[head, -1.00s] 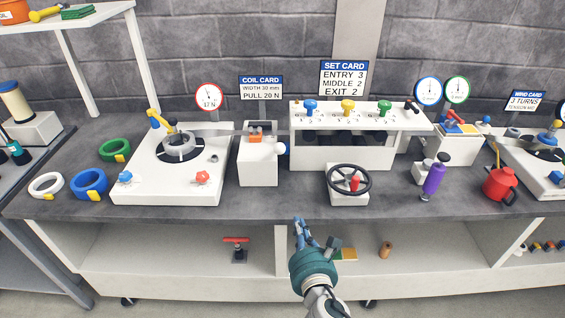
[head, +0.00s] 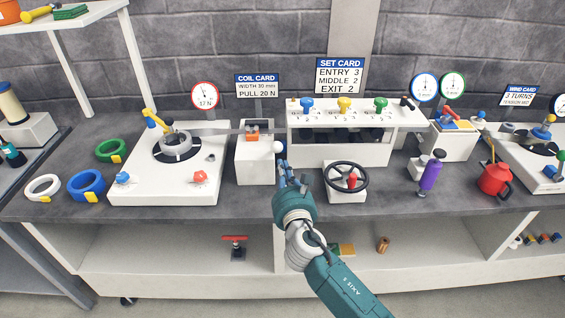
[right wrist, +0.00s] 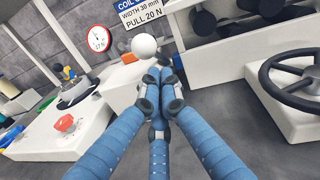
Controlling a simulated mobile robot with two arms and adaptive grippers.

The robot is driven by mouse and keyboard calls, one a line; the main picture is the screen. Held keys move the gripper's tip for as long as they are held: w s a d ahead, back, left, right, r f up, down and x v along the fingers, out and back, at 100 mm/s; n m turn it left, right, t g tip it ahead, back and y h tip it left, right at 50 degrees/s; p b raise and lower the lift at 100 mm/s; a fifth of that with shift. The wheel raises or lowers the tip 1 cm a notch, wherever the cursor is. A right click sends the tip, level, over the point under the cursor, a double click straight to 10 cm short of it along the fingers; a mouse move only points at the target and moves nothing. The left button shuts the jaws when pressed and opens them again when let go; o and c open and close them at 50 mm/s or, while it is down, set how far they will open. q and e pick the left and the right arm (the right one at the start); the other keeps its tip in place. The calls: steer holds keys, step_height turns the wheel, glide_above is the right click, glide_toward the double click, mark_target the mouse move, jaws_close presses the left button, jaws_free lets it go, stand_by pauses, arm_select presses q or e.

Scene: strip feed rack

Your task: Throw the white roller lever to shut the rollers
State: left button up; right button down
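A white ball knob (head: 280,147), which looks like the roller lever's end, sits at the right side of the small white box (head: 254,165) under the coil card. It also shows in the right wrist view (right wrist: 144,46), just beyond my fingertips. My right gripper (head: 285,172) is just in front of and below the knob in the head view. Its blue fingers are drawn together at the tips in the right wrist view (right wrist: 160,82), with nothing visible between them. The knob is not between the fingers. The lever's shaft is hidden. My left gripper is in neither view.
The long white roller stand (head: 340,152) with coloured knobs stands right of the box. A black handwheel (head: 346,178) is close to the right of my gripper. The white turntable block (head: 150,185) stands left.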

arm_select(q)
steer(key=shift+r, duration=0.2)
arm_select(e)
steer(key=shift+w+a+r, duration=0.1)
steer(key=shift+w+r, duration=0.2)
steer(key=shift+w, duration=0.05)
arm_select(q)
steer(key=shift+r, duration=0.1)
arm_select(e)
steer(key=shift+r, duration=0.1)
